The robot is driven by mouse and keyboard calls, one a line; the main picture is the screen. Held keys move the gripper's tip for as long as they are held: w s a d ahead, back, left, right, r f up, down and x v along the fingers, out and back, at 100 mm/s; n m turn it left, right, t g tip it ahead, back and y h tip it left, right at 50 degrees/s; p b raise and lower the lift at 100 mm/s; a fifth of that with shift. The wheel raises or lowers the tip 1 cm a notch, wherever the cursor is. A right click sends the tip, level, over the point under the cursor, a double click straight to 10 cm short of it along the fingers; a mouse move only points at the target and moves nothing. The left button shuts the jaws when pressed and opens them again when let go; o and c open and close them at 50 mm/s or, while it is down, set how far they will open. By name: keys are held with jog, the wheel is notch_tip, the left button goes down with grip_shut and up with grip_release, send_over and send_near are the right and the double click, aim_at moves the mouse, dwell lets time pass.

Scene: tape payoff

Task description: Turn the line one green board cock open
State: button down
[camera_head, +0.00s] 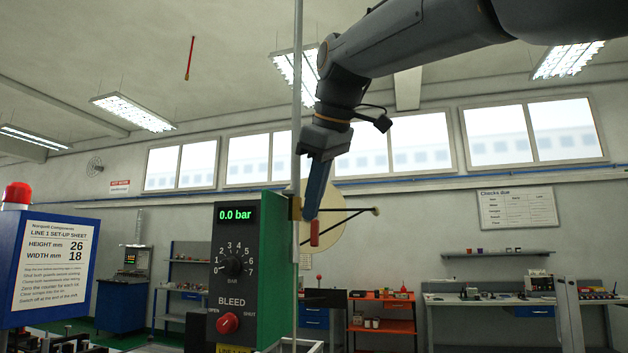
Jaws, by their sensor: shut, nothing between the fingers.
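The green board (277,272) stands left of centre, with a dark front face and a yellow label partly cut off at the bottom edge. Its front carries a red BLEED knob (228,323) between the words OPEN and SHUT. I cannot tell clearly which way the knob points. Above it are a black dial (234,266) marked 0 to 7 and a green readout (237,215) of 0.0 bar. My gripper (312,214) hangs pointing down, right of the board and above the knob's height, with its blue fingers shut. A small red piece (314,233) shows just below the fingertips; I cannot tell whether it touches them.
A thin pale upright post (297,120) stands beside the board, left of my gripper. A pale round disc (335,240) and dark rods are behind the fingers. A blue-framed set-up sheet (50,262) with a red lamp is at left. Benches line the far wall.

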aim_at(312, 237)
jog(key=shift+w+d+f+p, duration=0.15)
jog(key=shift+w+f+p, duration=0.2)
jog(key=shift+w, duration=0.5)
jog(key=shift+w+d+f+p, duration=0.1)
jog(key=shift+w+f+p, duration=0.1)
jog(key=shift+w+f, duration=0.5)
jog(key=shift+w+d+f+p, duration=0.2)
jog(key=shift+w+p, duration=0.1)
jog(key=shift+w, duration=0.75)
jog(key=shift+w, duration=0.1)
jog(key=shift+w+d+f, duration=0.1)
jog(key=shift+w+f, duration=0.1)
jog(key=shift+w, duration=0.1)
